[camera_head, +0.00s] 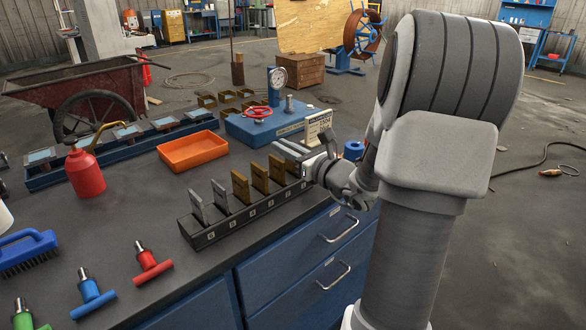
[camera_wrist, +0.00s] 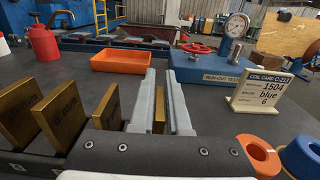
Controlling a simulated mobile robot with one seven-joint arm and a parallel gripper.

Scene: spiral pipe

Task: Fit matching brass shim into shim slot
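Brass shims (camera_head: 259,178) stand upright at the right part of a black numbered rack (camera_head: 238,224) on the bench, with grey shims (camera_head: 220,197) to their left. In the wrist view, brass shims (camera_wrist: 63,122) with stamped faces stand left of my gripper. My gripper (camera_head: 281,148) is at the right end of the rack, its fingers pointing left and back. In the wrist view, my gripper (camera_wrist: 161,73) is open, with a brass shim (camera_wrist: 159,110) seen edge-on in the gap between its fingers. Whether they touch it cannot be told. I cannot identify the shim slot for certain.
An orange tray (camera_head: 192,151) and a blue gauge block (camera_head: 270,122) are behind the rack. A coil card (camera_wrist: 262,93) reads "1504", "blue", "6". A red oil can (camera_head: 84,173), coloured T-handle tools (camera_head: 152,264) and a blue brush (camera_head: 28,253) are at the left.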

